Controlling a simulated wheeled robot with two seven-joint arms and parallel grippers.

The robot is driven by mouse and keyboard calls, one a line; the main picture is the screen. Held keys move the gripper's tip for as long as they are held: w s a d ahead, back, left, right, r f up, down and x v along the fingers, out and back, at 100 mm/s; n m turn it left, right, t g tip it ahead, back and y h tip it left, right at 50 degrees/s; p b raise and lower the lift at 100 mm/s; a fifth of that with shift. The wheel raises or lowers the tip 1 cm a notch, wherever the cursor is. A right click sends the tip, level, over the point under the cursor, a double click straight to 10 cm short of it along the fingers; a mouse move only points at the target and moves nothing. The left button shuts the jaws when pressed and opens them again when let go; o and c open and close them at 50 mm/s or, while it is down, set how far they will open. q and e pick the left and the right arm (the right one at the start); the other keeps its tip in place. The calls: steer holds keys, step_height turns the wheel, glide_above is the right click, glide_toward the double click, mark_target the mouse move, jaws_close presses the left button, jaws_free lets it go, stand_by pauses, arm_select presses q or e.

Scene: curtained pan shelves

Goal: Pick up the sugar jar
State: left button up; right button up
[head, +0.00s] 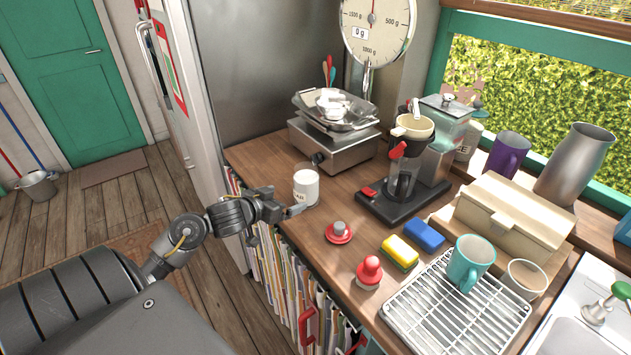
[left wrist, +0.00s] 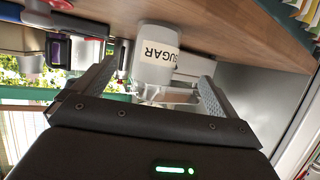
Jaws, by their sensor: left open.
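The sugar jar (head: 306,190) is a white cylinder with a pale label, standing upright on the wooden counter (head: 262,158) near its front left edge. My left gripper (head: 289,208) is at the near side of the jar, low by the counter's edge. In the left wrist view my left gripper (left wrist: 157,74) is open, with a gap visible on both sides of the jar. My right gripper is in neither view.
A scale (head: 336,145) stands behind the jar, and a coffee maker (head: 402,185) to its right. A red-rimmed stopper (head: 339,232), red shaker (head: 369,272), sponges (head: 400,252) and dish rack (head: 455,315) lie nearer. Files (head: 290,285) fill the shelf below the counter. A fridge (head: 255,70) stands left.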

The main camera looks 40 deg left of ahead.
mark_target(297, 193)
arm_select(q)
steer(key=x, duration=0.5)
steer(key=shift+w+d+r, duration=0.15)
steer(key=shift+d, duration=0.1)
steer(key=shift+w, duration=0.25)
steer(key=p+x, duration=0.1)
steer(key=x, duration=0.4)
steer(key=shift+d, duration=0.15)
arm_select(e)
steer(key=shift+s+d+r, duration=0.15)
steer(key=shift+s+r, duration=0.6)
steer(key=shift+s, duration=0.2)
arm_select(q)
steer(key=shift+c, duration=0.5)
steer(key=c, duration=1.4)
